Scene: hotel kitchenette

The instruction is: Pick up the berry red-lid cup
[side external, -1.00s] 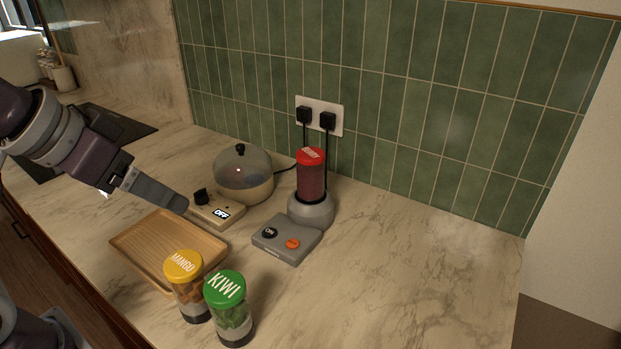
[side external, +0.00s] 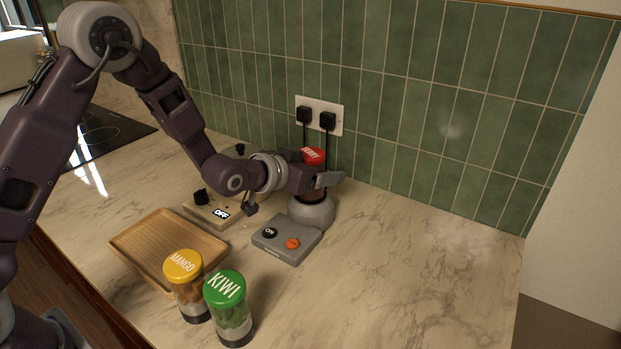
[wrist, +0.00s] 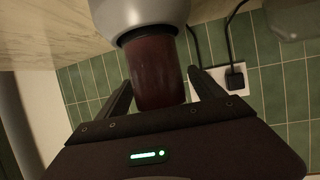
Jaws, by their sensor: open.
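The berry red-lid cup (side external: 313,156) stands on the round grey blender base (side external: 311,213) by the tiled wall. Its red lid shows in the side view, while most of its body is hidden behind my gripper (side external: 331,179). In the wrist view the dark red cup body (wrist: 156,76) lies between the two fingers of my gripper (wrist: 158,92). The fingers are open, one on each side of the cup.
A grey control box (side external: 287,240) with ON and orange buttons sits before the base. A yellow-lid mango cup (side external: 184,284), a green-lid kiwi cup (side external: 228,307) and a wooden tray (side external: 150,247) stand at front left. Plugs (side external: 327,121) hang behind. The right counter is clear.

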